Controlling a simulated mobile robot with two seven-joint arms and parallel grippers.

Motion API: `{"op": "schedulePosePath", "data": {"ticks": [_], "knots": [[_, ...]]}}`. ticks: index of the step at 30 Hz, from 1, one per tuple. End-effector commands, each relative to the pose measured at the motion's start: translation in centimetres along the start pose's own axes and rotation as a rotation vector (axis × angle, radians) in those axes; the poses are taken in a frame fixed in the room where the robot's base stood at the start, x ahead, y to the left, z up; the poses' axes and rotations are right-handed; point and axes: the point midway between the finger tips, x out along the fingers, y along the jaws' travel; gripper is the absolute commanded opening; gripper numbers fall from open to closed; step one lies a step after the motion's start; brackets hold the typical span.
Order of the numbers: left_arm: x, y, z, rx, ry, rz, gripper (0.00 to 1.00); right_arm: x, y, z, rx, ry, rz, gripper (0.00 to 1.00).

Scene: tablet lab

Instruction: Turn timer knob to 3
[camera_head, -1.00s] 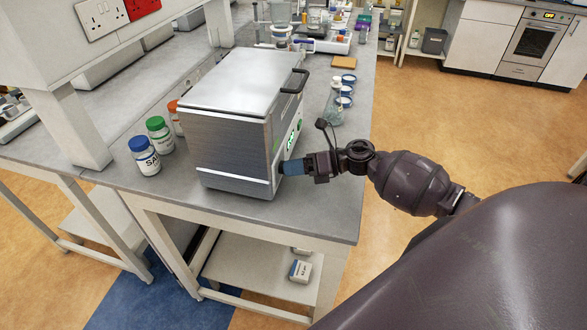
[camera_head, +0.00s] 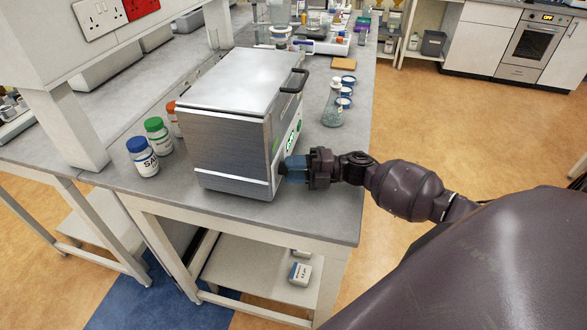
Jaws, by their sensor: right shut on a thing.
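A silver metal box-like device (camera_head: 228,147) with a dark handle on its lid stands on the grey bench. Its front panel, with green lit marks (camera_head: 292,138), faces right and is seen at a steep angle. My right gripper (camera_head: 285,170) reaches in from the right with its blue fingers at the lower part of this panel. It is shut on the timer knob, which the fingers and the angle hide. The knob's pointer and the number 3 cannot be read. My left gripper is not in view.
Bottles with blue (camera_head: 143,156), green (camera_head: 158,136) and orange caps stand left of the device. A glass flask (camera_head: 333,106) and blue-white cups (camera_head: 345,90) stand behind my right gripper. The bench's right edge (camera_head: 366,150) lies under my arm.

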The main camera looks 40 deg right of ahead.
Motion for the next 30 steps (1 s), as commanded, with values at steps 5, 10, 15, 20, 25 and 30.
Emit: {"op": "schedulePosePath", "data": {"ticks": [5,10,15,20,25,30], "knots": [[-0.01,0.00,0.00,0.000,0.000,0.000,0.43,0.03,-0.06,-0.03,0.084,-0.004,0.029,0.11],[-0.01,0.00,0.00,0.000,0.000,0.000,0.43,0.01,-0.08,-0.02,0.130,-0.006,0.045,0.11],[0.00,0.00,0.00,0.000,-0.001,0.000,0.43,0.01,-0.07,-0.01,0.148,-0.007,0.052,0.11],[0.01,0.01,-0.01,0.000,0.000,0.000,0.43,0.01,-0.07,-0.01,0.151,-0.008,0.053,0.11],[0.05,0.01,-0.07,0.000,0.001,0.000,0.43,0.01,-0.07,-0.01,0.151,-0.007,0.052,0.11],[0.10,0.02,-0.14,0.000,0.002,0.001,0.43,0.01,-0.06,-0.02,0.150,-0.007,0.052,0.53]]}}
